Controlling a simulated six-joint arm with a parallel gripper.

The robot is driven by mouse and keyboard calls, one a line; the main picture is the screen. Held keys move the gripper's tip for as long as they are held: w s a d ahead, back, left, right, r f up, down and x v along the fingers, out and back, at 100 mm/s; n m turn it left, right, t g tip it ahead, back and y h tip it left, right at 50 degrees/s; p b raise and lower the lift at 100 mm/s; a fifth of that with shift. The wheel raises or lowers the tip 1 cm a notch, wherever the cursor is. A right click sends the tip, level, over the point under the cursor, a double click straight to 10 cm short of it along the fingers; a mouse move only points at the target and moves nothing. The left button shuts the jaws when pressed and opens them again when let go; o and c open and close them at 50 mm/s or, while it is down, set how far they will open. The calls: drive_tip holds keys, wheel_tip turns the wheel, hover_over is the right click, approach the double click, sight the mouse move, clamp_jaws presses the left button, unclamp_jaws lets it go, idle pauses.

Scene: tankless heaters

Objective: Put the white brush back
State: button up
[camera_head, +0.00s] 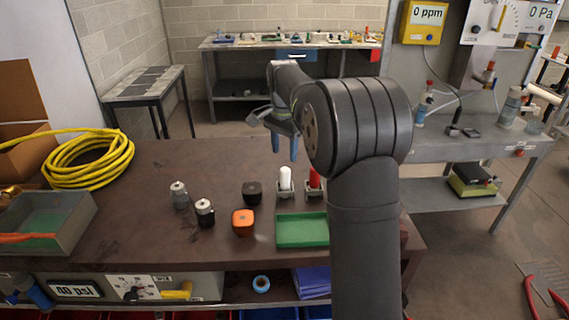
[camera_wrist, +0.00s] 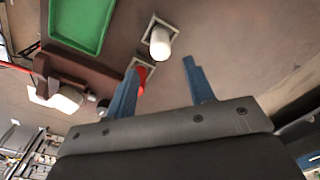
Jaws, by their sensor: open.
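The white brush (camera_head: 285,179) appears as a white upright cylinder in a small grey square holder (camera_head: 285,192) on the brown table. It also shows in the wrist view (camera_wrist: 160,43), just beyond the fingertips. My gripper (camera_head: 284,155) is open with blue fingers pointing down, above the table and behind the white brush in the head view. Nothing is between its fingers (camera_wrist: 160,65). A similar red piece (camera_head: 314,179) stands in its own holder to the right, partly hidden by my arm; in the wrist view the left finger partly covers it (camera_wrist: 142,75).
A green tray (camera_head: 302,217) lies in front of the holders. A black block (camera_head: 252,187), an orange block (camera_head: 243,216) and two small canisters (camera_head: 204,207) (camera_head: 180,190) stand to the left. A yellow hose coil (camera_head: 88,160) and grey bin (camera_head: 84,222) occupy the far left.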

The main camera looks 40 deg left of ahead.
sight(285, 169)
drive_tip(key=shift+r, duration=2.3)
drive_tip(key=shift+f, duration=0.1)
wheel_tip(285, 169, down, 12)
drive_tip(key=shift+r, duration=1.9)
drive_tip(key=shift+f, duration=0.1)
